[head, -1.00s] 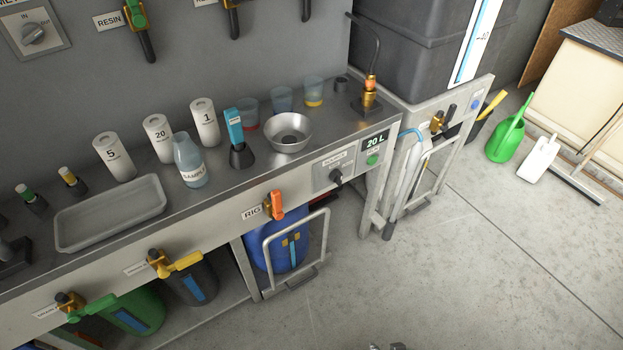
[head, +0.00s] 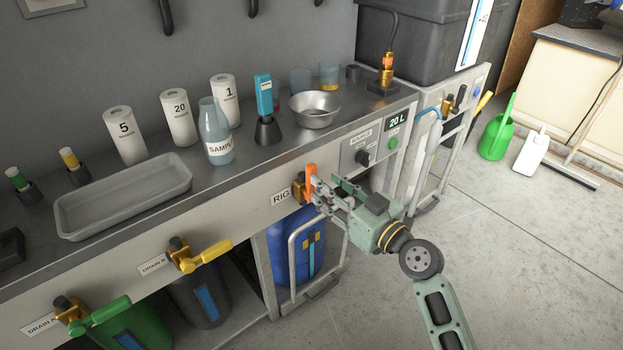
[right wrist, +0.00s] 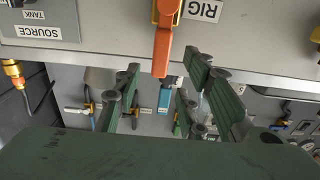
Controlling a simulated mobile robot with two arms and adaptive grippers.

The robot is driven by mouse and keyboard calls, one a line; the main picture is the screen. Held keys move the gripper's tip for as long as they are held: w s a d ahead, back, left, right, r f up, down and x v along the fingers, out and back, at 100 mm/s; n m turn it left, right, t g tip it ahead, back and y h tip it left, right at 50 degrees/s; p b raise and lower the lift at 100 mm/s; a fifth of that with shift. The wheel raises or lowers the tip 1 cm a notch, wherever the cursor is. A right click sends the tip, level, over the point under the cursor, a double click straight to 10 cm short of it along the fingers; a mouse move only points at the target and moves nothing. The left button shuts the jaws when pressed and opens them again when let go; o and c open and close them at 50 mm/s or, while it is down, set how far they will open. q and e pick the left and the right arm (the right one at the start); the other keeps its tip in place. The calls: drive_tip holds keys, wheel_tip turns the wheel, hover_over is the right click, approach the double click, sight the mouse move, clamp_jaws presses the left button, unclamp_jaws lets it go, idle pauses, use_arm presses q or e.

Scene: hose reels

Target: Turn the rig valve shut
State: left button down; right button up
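The rig valve (head: 311,180) has an upright orange handle on a brass body, on the bench's front panel beside the RIG label (head: 281,198). My right gripper (head: 326,193) is at the handle, reaching in from the right in the head view. In the right wrist view, which shows the panel upside down, the orange handle (right wrist: 162,52) points down the picture. The open fingers of my right gripper (right wrist: 164,75) stand on both sides of the handle's end, with gaps visible. My left gripper is not in view.
A SOURCE knob (head: 362,158) and a 20 L display (head: 398,122) are right of the valve. A blue drum (head: 296,250) stands below, behind a metal frame. Yellow (head: 205,254) and green (head: 105,313) drain handles are to the left.

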sight(311, 174)
drive_tip(key=x, duration=0.7)
drive_tip(key=shift+s, duration=0.1)
clamp_jaws()
idle(0.4)
